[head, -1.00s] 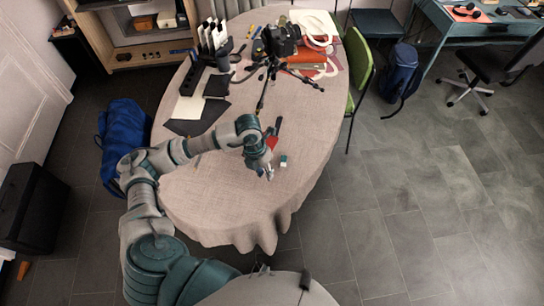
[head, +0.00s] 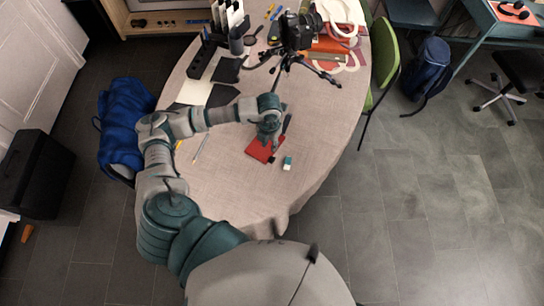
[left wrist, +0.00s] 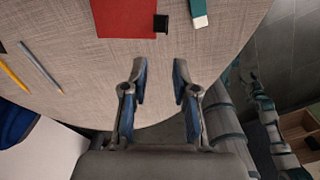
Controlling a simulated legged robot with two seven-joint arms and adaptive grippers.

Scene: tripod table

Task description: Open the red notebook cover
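The red notebook (head: 262,149) lies closed and flat on the cloth-covered table, partly hidden under my left gripper in the head view. The left wrist view shows the red cover (left wrist: 122,20) at the top edge, cut off by the frame, with a small black piece (left wrist: 161,23) at its right edge. My left gripper (left wrist: 160,82) is open and empty in the wrist view, its fingers apart with tablecloth between them; the notebook lies beyond the fingertips. In the head view my left gripper (head: 267,150) is over the notebook. My right gripper is not in view.
A white and teal eraser (head: 287,163) lies right of the notebook. A pencil (left wrist: 40,66) and a yellow pencil (left wrist: 15,74) lie to the left. A camera on a black tripod (head: 294,40) stands behind. Bare tablecloth lies in front.

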